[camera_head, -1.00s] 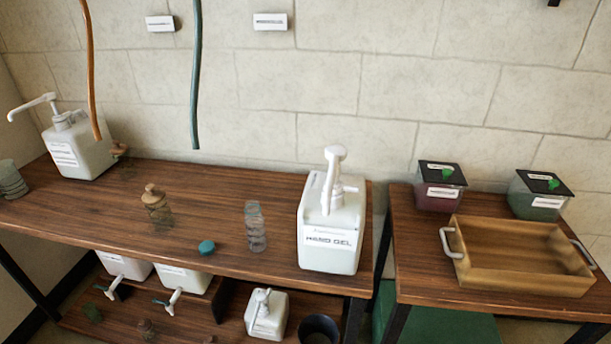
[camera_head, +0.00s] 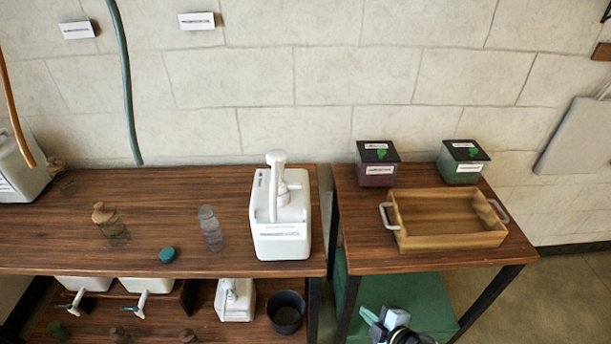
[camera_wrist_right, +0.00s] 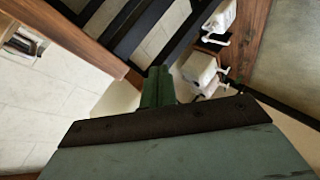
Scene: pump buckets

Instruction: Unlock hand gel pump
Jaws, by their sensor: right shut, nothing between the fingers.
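The white hand gel bottle (camera_head: 282,242) stands upright near the right end of the long wooden table in the head view. Its white pump (camera_head: 277,188) points up on top. The front label is too small to read now. My right gripper (camera_head: 376,322) is low at the bottom of the head view, in front of the small right table, well below and to the right of the bottle. It is shut and empty, apart from everything. Its closed fingers (camera_wrist_right: 158,88) show in the right wrist view. My left gripper is not in view.
A wooden tray (camera_head: 450,242) and two lidded boxes (camera_head: 376,175) (camera_head: 462,173) stand on the small right table. A corked jar (camera_head: 118,234), a clear bottle (camera_head: 211,236) and a teal cap (camera_head: 167,255) are left of the hand gel. Another pump bottle (camera_head: 235,312) and a dark cup (camera_head: 286,323) are on the lower shelf.

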